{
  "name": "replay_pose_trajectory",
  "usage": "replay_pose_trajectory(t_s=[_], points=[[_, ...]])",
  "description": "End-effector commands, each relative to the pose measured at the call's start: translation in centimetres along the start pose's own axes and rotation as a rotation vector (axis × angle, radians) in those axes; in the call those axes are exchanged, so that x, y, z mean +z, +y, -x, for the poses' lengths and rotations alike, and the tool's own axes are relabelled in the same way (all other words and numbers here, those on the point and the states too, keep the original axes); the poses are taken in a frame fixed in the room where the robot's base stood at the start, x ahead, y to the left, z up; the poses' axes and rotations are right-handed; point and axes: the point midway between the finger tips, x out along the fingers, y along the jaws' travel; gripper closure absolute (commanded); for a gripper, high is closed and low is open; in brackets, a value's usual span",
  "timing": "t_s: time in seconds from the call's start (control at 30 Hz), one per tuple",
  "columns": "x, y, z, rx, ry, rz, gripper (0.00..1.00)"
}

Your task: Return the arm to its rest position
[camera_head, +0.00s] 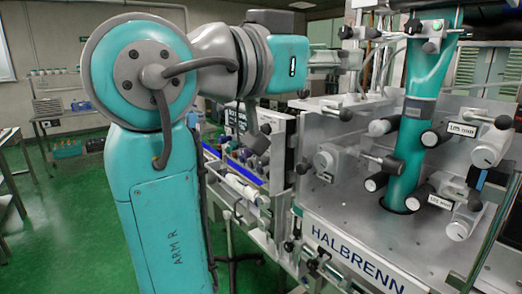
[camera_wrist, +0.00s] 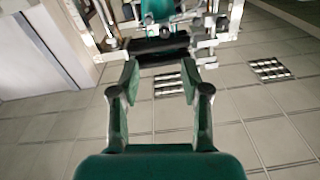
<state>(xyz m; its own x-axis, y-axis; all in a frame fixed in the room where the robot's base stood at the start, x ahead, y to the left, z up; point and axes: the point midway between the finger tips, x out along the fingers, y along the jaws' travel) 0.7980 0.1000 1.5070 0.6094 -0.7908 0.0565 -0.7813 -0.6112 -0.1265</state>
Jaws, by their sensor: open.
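My arm (camera_head: 150,200) stands at the left of the head view, its teal upright link topped by a large round joint. Its upper part reaches right to a teal wrist section (camera_head: 288,64) near the top of the machine. In the wrist view my gripper (camera_wrist: 159,78) is open, with its two dark green fingers apart and nothing between them. In the head view I cannot clearly tell the gripper from the machine parts behind it.
The HALBRENN sleeve machine (camera_head: 345,245) fills the right side, with a teal column (camera_head: 412,120), rollers and knobs. A conveyor (camera_head: 240,175) with small items runs behind my arm. A shelf trolley (camera_head: 62,122) stands at the back left. Green floor (camera_head: 70,215) is clear at left.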

Motion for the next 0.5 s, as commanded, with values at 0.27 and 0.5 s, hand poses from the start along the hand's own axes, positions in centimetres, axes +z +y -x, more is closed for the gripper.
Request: replay_pose_trajectory(t_s=[0.27, 0.5], points=[[4.2, -2.1, -1.1, -0.056, 0.063, 0.095, 0.54], [11.4, -4.5, -2.5, -0.157, 0.144, 0.234, 0.54]])
